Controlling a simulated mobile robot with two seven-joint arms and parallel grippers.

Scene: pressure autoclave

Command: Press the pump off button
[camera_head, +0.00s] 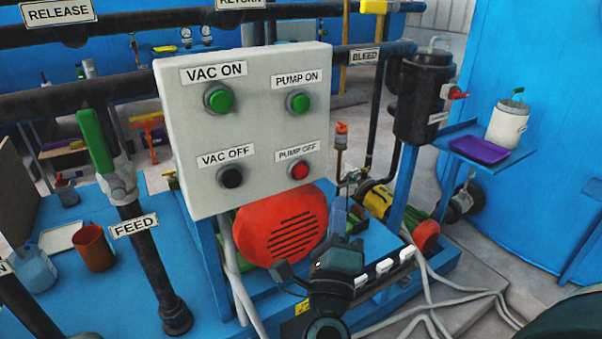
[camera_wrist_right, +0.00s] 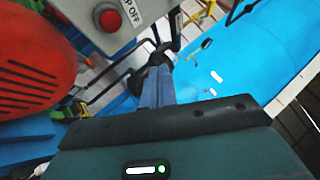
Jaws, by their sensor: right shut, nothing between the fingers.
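The pump off button (camera_head: 299,170) is a red round button at the lower right of the pale grey control panel (camera_head: 262,133), under a "PUMP OFF" label. It also shows in the right wrist view (camera_wrist_right: 109,19), near the top, with its label partly cut off. My right gripper (camera_head: 340,208) is in front of the panel, below and to the right of the button. Its fingers are shut together with nothing between them and point upward, apart from the button. In the right wrist view, the fingers (camera_wrist_right: 156,84) show below and right of the button. My left gripper is not in view.
The panel also carries a green vac on button (camera_head: 219,100), a green pump on button (camera_head: 298,102) and a black vac off button (camera_head: 231,176). A red motor housing (camera_head: 281,228) bulges below the panel. A black canister (camera_head: 423,100) stands to the right.

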